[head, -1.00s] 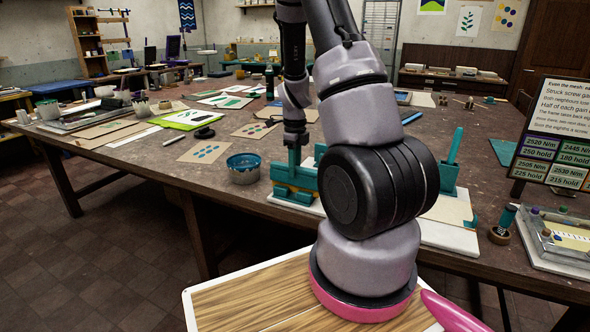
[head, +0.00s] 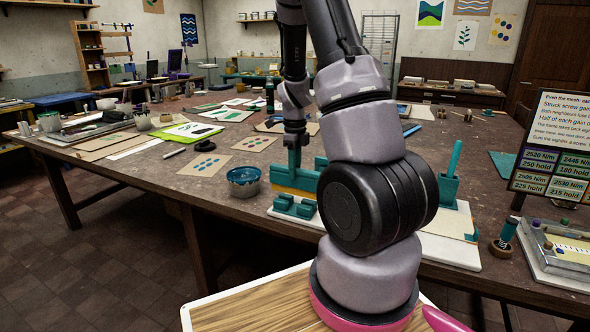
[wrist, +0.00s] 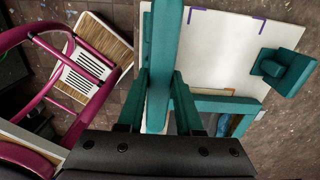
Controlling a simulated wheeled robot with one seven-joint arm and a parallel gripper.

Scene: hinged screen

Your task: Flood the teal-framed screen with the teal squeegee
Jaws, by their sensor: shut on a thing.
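In the wrist view the bar runs up between the fingers, and part of the teal frame (wrist: 225,104) shows to the right. My arm hides the middle of the board.
The white board (head: 448,250) lies on the large table with tan paper on it. An ink bowl (head: 243,181) stands left of the screen. A sign (head: 553,150) and a tray (head: 560,250) are at the right. Printed sheets lie at the left.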

